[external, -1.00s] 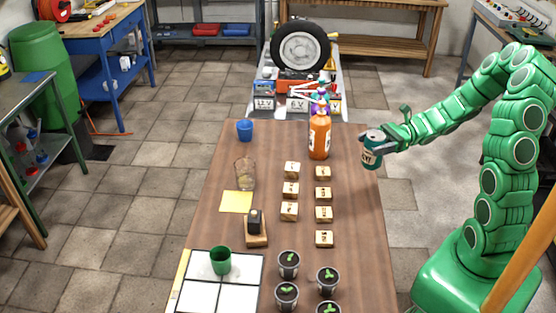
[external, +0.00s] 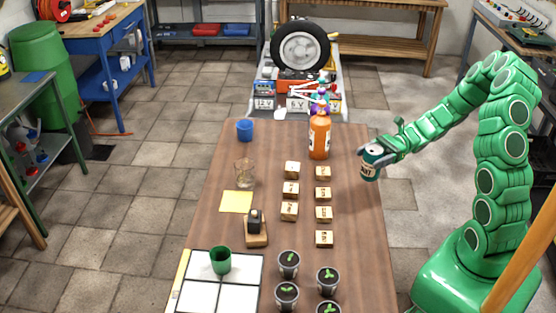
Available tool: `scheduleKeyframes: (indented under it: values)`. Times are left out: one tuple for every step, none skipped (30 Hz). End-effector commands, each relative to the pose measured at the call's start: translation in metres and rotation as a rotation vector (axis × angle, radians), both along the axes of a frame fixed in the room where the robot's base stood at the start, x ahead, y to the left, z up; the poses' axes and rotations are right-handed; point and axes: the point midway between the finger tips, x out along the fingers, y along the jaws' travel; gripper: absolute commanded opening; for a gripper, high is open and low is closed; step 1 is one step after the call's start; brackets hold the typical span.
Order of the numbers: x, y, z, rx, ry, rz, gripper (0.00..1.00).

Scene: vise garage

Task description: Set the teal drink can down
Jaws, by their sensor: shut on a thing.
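The teal drink can (external: 371,163) is at the right edge of the wooden table in the external view, slightly tilted. My gripper (external: 376,152) is shut on it, coming in from the right. The can appears to be above the tabletop near its right edge; whether its bottom touches the wood I cannot tell. Part of the can's upper right side is hidden by my gripper.
An orange bottle (external: 320,137) stands left of the can. Several wooden blocks (external: 323,194) stand in two columns nearer the front. Several potted seedlings (external: 288,264) are at the front. The table (external: 357,225) is bare along its right side.

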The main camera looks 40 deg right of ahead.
Motion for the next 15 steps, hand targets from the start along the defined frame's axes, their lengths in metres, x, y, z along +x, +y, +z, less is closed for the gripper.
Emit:
scheduleKeyframes:
  values:
    - [0.007, 0.001, -0.004, 0.000, 0.001, 0.001, 0.28]
    - [0.011, 0.002, -0.006, 0.000, 0.002, 0.002, 0.28]
    - [0.016, 0.002, -0.008, 0.001, 0.003, 0.003, 0.28]
    - [0.020, 0.002, -0.010, 0.001, 0.003, 0.003, 0.28]
    - [0.024, 0.003, -0.013, 0.002, 0.004, 0.003, 0.28]
    - [0.027, 0.002, -0.018, 0.003, 0.004, 0.001, 0.28]
    - [0.030, 0.002, -0.021, 0.003, 0.004, 0.001, 0.28]
    - [0.033, 0.002, -0.024, 0.002, 0.003, 0.001, 0.28]
    - [0.036, 0.002, -0.028, 0.001, 0.002, 0.002, 0.28]
    - [0.039, 0.003, -0.031, 0.001, 0.002, 0.002, 0.28]
    - [0.041, 0.003, -0.034, 0.002, 0.002, 0.002, 0.28]
    - [0.044, 0.003, -0.038, 0.003, 0.002, 0.003, 0.28]
    - [0.047, 0.004, -0.042, 0.005, 0.003, 0.004, 0.28]
    - [0.049, 0.004, -0.045, 0.005, 0.004, 0.004, 0.28]
    - [0.052, 0.004, -0.049, 0.005, 0.004, 0.003, 0.28]
